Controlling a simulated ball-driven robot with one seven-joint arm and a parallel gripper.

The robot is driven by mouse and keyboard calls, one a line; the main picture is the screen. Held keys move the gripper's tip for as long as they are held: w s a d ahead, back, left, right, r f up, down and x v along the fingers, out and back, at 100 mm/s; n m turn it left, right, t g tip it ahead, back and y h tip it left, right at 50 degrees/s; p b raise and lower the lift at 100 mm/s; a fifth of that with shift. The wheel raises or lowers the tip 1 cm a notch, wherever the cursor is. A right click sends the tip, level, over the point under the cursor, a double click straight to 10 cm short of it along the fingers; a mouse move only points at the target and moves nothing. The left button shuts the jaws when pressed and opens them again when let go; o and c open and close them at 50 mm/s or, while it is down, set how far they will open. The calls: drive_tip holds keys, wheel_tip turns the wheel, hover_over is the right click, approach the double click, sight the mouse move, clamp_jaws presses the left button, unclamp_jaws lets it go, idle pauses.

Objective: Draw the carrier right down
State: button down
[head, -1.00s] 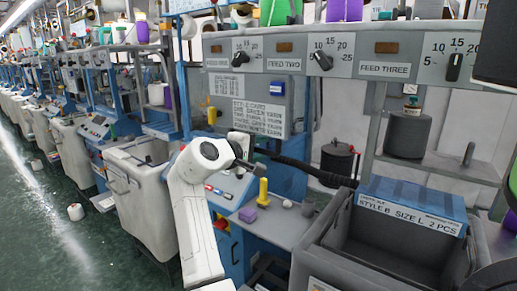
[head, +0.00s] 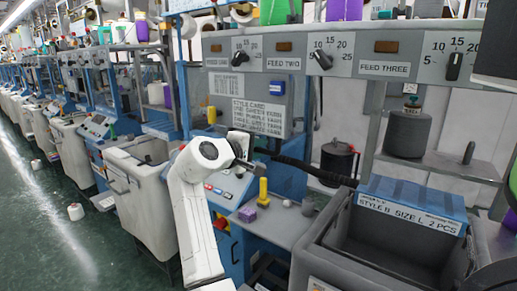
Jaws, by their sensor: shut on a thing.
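My gripper (head: 250,155) is at the end of my white arm, in front of the blue machine frame and just below the style card. Its jaws are small and partly hidden by my wrist. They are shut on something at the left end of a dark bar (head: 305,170). The bar slopes slightly down to the right, towards the grey bin. I cannot tell which part here is the carrier, or whether the held piece is it.
An open grey bin (head: 335,235) with a blue, labelled panel (head: 415,203) stands at the right. A yellow peg (head: 262,190) and a purple block (head: 247,215) are on the ledge below my gripper. Open floor lies at the left.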

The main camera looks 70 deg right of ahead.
wheel_tip(320, 180, down, 41)
drive_tip(key=b, duration=1.9)
drive_tip(key=shift+b, duration=0.4)
drive_tip(key=shift+s, duration=0.15)
drive_tip(key=c, duration=1.3)
unclamp_jaws()
drive_tip(key=shift+o, duration=1)
drive_tip(key=shift+r, duration=0.15)
drive_tip(key=shift+r, duration=0.1)
drive_tip(key=v, duration=1.1)
